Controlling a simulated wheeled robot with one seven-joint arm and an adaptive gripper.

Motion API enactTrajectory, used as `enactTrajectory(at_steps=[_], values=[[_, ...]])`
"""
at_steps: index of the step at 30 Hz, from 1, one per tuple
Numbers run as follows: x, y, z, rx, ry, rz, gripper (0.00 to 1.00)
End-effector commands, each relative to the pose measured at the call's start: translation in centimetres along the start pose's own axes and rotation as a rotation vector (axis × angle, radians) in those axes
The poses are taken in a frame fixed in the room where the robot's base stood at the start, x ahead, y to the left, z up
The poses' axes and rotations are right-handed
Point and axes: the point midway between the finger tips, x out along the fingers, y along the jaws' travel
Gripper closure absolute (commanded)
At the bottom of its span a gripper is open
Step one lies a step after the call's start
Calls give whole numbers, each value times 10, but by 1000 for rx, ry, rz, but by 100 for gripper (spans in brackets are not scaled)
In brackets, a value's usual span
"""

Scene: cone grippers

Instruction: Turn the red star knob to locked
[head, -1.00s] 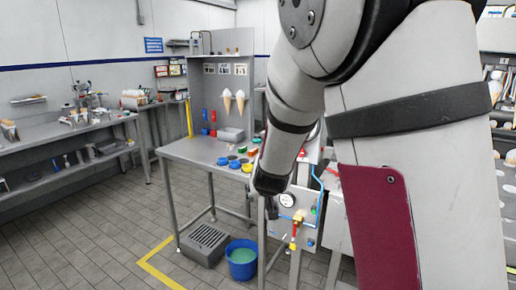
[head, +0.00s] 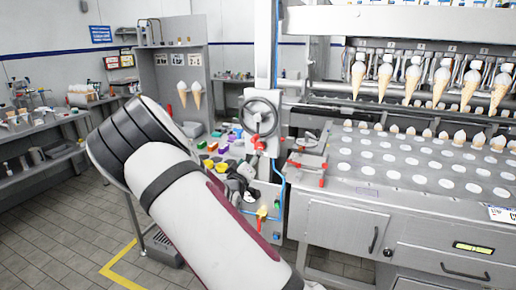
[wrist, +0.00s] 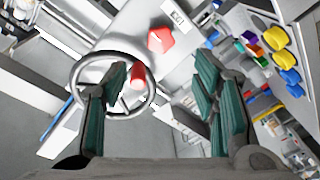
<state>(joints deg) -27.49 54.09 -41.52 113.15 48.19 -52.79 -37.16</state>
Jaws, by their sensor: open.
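The red star knob (wrist: 160,40) is in the upper middle of the wrist view, on a pale panel next to a small label plate (wrist: 174,17). It appears beyond the fingertips and between them, apart from both. In the head view a small red part below the handwheel looks like the same knob (head: 259,146). My gripper (wrist: 161,80) is open and empty, its green-padded fingers spread on both sides. In the head view my gripper (head: 240,182) is small and dark, below the handwheel. The lock marking is too small to read.
A grey handwheel (wrist: 75,85) with a red grip (wrist: 138,75) lies close behind the left finger. Yellow and blue bins (wrist: 275,38) stand to the right. A long machine with cone holes (head: 400,165) fills the right of the head view.

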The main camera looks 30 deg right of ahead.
Motion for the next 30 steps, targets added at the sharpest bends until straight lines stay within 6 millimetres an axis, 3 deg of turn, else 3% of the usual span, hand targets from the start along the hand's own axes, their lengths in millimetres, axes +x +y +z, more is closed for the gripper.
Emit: enactTrajectory(at_steps=[9, 15, 21, 30], values=[[64, 1, 2, 0, -2, 1, 46], [95, 0, 1, 1, -1, 1, 46], [110, 0, 1, 1, -1, -1, 46], [112, 0, 0, 1, -1, -1, 46]])
